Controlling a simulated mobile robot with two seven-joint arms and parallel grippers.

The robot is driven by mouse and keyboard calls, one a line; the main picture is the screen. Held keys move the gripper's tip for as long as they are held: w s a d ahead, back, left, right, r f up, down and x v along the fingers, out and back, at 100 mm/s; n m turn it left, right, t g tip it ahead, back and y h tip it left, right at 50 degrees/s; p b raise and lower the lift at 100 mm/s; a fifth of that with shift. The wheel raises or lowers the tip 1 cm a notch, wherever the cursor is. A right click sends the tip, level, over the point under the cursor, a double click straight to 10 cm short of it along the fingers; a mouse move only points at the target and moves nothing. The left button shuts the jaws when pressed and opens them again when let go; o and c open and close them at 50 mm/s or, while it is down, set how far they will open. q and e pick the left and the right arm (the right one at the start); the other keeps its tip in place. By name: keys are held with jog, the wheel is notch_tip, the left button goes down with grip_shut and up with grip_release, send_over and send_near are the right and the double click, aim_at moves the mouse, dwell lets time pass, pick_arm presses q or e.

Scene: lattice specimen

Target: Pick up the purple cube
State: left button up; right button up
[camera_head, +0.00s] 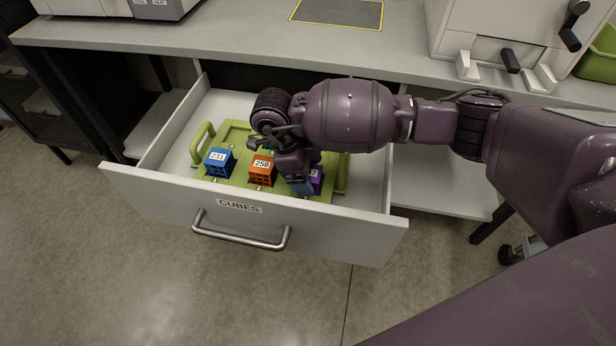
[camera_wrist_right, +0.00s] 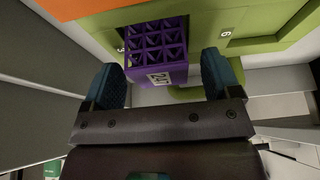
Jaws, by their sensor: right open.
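The purple cube (camera_head: 316,180) sits on a green tray (camera_head: 199,172) in the open drawer, partly hidden behind my right gripper (camera_head: 302,187) in the head view. In the right wrist view the purple lattice cube (camera_wrist_right: 157,45) carries a white label reading 247. My right gripper (camera_wrist_right: 167,80) is open there. Its two blue fingertips stand on either side of the cube's near part, with a gap visible at each side. An orange cube (camera_head: 262,171) labelled 258 and a blue cube (camera_head: 218,162) labelled 231 sit to the left on the tray. My left gripper is not in view.
The drawer front (camera_head: 170,200), labelled CUBES, has a metal handle (camera_head: 240,236). Drawer walls enclose the tray closely. The grey bench top (camera_head: 220,45) lies behind, with a machine (camera_head: 510,35) at its right. The floor in front is clear.

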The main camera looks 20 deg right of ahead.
jog(key=shift+s+d+f, duration=0.1)
jog(key=shift+d+f, duration=0.1)
jog(key=shift+f, duration=0.3)
jog(key=shift+c, duration=0.3)
jog(key=c, duration=0.9)
jog(key=shift+r, duration=0.15)
jog(key=shift+c, duration=0.2)
